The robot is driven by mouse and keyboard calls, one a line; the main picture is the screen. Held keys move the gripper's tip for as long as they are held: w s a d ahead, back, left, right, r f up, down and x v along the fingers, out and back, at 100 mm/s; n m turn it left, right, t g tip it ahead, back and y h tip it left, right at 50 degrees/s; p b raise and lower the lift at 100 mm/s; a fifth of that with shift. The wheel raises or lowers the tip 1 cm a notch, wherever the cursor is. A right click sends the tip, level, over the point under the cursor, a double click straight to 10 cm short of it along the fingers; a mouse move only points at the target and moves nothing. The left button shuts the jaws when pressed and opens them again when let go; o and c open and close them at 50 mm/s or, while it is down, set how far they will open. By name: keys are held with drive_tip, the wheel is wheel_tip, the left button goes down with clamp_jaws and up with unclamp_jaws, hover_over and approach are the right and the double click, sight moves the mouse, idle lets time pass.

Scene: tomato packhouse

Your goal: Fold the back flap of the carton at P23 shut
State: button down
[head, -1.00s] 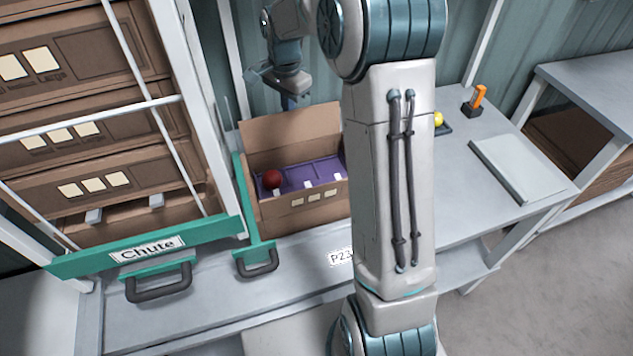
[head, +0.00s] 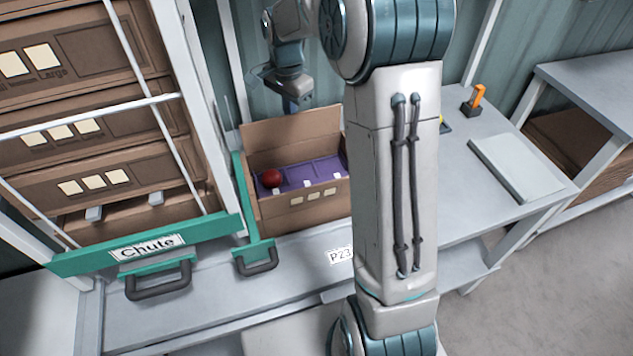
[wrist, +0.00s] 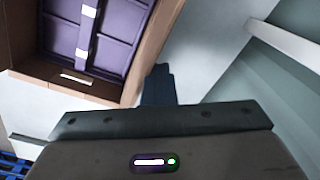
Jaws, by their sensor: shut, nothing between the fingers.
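The brown carton (head: 285,218) stands on the bench by the P23 label (head: 340,255). Its back flap (head: 290,138) stands up along the rear edge. Inside are a purple tray (head: 318,170) and one red tomato (head: 271,178) at the left. My gripper (head: 291,106) is shut and empty, just behind the back flap's top edge; I cannot tell whether it touches. In the wrist view my gripper's fingers (wrist: 158,85) are beside the carton's brown wall (wrist: 150,50), with the purple tray (wrist: 120,20) beyond. My arm hides the area right of the carton.
The teal chute frame (head: 70,262), with stacked cartons behind its bars, is close on the carton's left. A corrugated wall (head: 480,50) is behind. An orange-handled tool (head: 478,97) and a grey flat panel (head: 518,168) are on the right of the bench.

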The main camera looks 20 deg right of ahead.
sight(292, 121)
drive_tip(key=shift+s+f, duration=1)
drive_tip(key=shift+s, duration=0.1)
drive_tip(key=shift+w+f+g, duration=0.3)
drive_tip(key=shift+w+f, duration=0.1)
drive_tip(key=shift+f, duration=0.1)
drive_tip(key=s+b, duration=0.1)
drive_tip(key=s+f+b, duration=0.1)
drive_tip(key=s, duration=0.1)
drive_tip(key=s+f+b, duration=0.1)
drive_tip(key=s, duration=0.1)
drive_tip(key=shift+s+f+b, duration=0.15)
drive_tip(key=shift+s+b, duration=0.05)
drive_tip(key=shift+b, duration=0.15)
wheel_tip(292, 121, up, 8)
drive_tip(key=p, duration=0.6)
